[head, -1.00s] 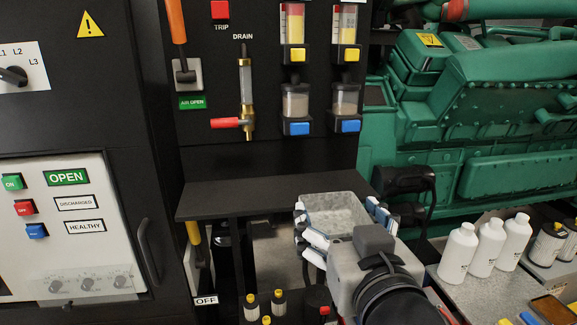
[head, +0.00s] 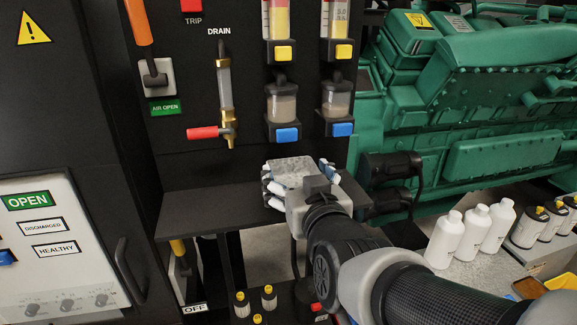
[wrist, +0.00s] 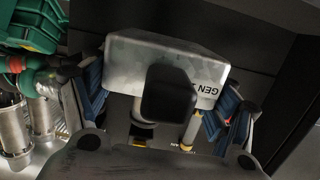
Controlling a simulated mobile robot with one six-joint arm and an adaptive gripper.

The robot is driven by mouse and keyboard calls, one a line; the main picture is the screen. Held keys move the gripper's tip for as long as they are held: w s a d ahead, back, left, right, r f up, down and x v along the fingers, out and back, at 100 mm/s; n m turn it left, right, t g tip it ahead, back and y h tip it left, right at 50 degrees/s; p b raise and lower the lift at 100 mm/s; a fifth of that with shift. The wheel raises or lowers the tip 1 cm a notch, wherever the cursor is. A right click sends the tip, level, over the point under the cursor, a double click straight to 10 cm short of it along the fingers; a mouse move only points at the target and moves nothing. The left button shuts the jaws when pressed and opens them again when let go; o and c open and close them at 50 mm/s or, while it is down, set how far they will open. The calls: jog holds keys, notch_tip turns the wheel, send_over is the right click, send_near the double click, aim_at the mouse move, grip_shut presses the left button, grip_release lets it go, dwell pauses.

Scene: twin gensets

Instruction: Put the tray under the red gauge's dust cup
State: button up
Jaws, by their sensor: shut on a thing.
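My gripper (head: 303,184) is shut on the grey metal tray (head: 288,166), one finger on each side. In the head view the tray shows just below the left dust cup (head: 282,105), against the black shelf; I cannot tell whether it touches the shelf. The left gauge (head: 279,22) shows yellow with a reddish part above; the right gauge (head: 342,22) also shows yellow, with its own dust cup (head: 336,100) below. Both cups hold greyish dust. In the wrist view the tray (wrist: 125,65) bears partly hidden "GEN" lettering, and a dark block covers its middle.
The black shelf (head: 215,205) is bare to the left of the tray. A drain valve with a red handle (head: 203,132) sticks out at left. White bottles (head: 472,235) stand at lower right, beside the green engine (head: 500,120). Small yellow-capped bottles (head: 257,302) stand below the shelf.

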aim_at(288, 171)
jog(key=x, duration=0.3)
jog(key=p+x, duration=0.1)
jog(key=x, duration=0.5)
jog(key=shift+f+p, duration=0.35)
jog(key=shift+p, duration=0.05)
jog(key=shift+s+f, duration=0.15)
jog(key=shift+f, duration=0.4)
notch_tip(288, 171, down, 3)
jog(key=shift+f+p, duration=0.15)
jog(key=shift+p, duration=0.2)
jog(key=shift+w+a+f, duration=0.1)
jog(key=shift+w+f, duration=0.15)
jog(key=shift+w, duration=0.05)
jog(key=shift+s, duration=0.1)
jog(key=shift+s, duration=0.1)
